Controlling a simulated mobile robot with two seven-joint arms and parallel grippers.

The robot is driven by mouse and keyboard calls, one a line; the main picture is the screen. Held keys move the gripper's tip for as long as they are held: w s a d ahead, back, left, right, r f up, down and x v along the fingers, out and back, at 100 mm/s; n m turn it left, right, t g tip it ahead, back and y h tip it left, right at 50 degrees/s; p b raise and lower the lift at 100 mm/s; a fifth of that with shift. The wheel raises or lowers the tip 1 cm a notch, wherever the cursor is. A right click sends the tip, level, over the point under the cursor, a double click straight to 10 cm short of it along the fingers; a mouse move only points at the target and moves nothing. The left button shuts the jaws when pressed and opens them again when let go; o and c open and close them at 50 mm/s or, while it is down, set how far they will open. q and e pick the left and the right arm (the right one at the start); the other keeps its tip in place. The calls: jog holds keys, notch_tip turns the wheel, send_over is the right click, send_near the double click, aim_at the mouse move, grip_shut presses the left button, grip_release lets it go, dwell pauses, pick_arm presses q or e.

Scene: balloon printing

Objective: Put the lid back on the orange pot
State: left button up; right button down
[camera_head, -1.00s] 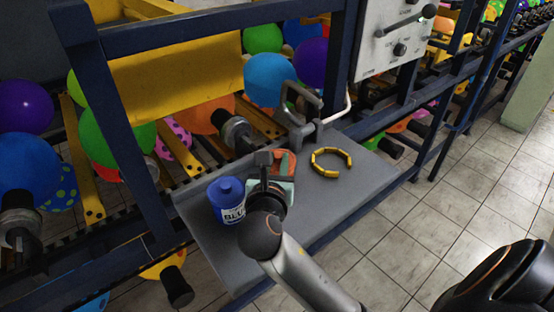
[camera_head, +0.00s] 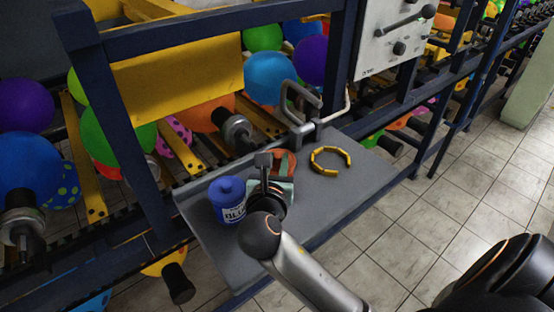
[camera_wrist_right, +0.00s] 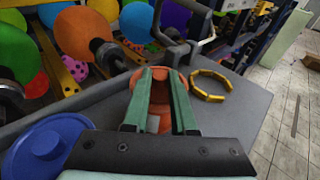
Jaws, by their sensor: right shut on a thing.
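My right gripper (camera_head: 270,186) reaches over the grey shelf, beside the blue pot. In the right wrist view its green fingers (camera_wrist_right: 160,82) are shut on an orange piece (camera_wrist_right: 149,100), which looks like the orange lid. Orange also shows just beyond the fingertips (camera_wrist_right: 178,78), and in the head view the orange pot (camera_head: 287,158) shows partly behind the gripper. The fingers hide much of it, so I cannot tell whether lid and pot touch. My left gripper is not in view.
The lidded blue pot (camera_head: 229,200) stands close on the left of the gripper. A yellow segmented ring (camera_head: 330,160) lies to the right on the grey shelf (camera_head: 345,192). A grey clamp-like handle (camera_head: 300,115) rises behind. The shelf's right part is mostly clear.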

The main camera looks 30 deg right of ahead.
jog(key=shift+c, duration=0.8)
grip_release()
jog(key=shift+r, duration=0.15)
jog(key=shift+r+p, duration=0.35)
jog(key=shift+r, duration=3.05)
jog(key=shift+c, duration=0.3)
grip_shut()
jog(key=shift+f, duration=0.15)
jog(key=shift+f+b, duration=1.05)
jog(key=shift+f, duration=2.35)
